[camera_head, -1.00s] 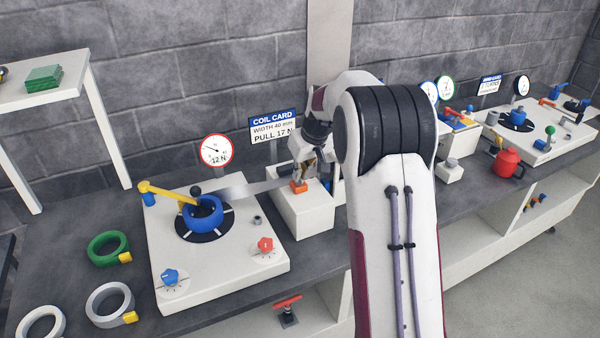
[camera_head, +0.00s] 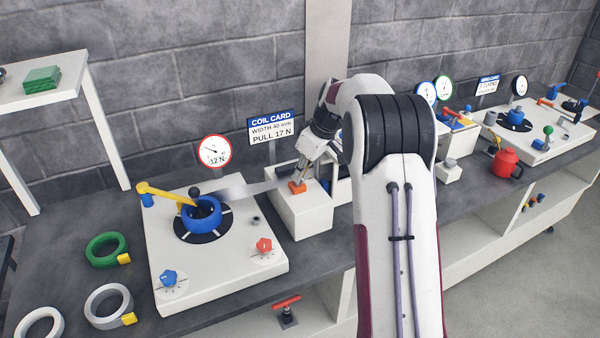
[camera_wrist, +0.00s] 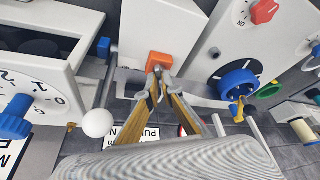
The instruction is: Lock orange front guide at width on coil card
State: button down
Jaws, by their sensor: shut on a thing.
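The orange front guide (camera_head: 297,187) sits on top of the white block beside the strip, and it also shows in the wrist view (camera_wrist: 160,60). My gripper (camera_head: 300,179) comes down on it from above, tilted. In the wrist view my gripper's fingertips (camera_wrist: 157,72) are close together at the guide's edge, shut on it; the exact contact is partly hidden. The coil card (camera_head: 272,127) on the wall reads width 40 mm, pull 17 N. A grey strip (camera_head: 246,191) runs from the blue coil (camera_head: 202,213) to the white block (camera_head: 303,217).
A red-rimmed dial (camera_head: 214,152) reads 12 N. The coil's white base (camera_head: 222,262) carries a yellow arm (camera_head: 166,192), a blue knob (camera_head: 169,279) and a red knob (camera_head: 264,246). Green (camera_head: 105,250) and grey rings lie at left. A red kettle-like pot (camera_head: 507,163) stands at right.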

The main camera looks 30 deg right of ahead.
dwell(0.4)
jog(key=c, duration=2.2)
grip_release()
jog(key=shift+c, duration=0.2)
jog(key=shift+r, duration=0.1)
jog(key=shift+s+d+r, duration=0.1)
jog(key=shift+s+r, duration=0.1)
jog(key=shift+r, duration=0.25)
jog(key=s+d, duration=0.6)
jog(key=s, duration=0.4)
jog(key=shift+s, duration=0.2)
jog(key=shift+m, duration=0.3)
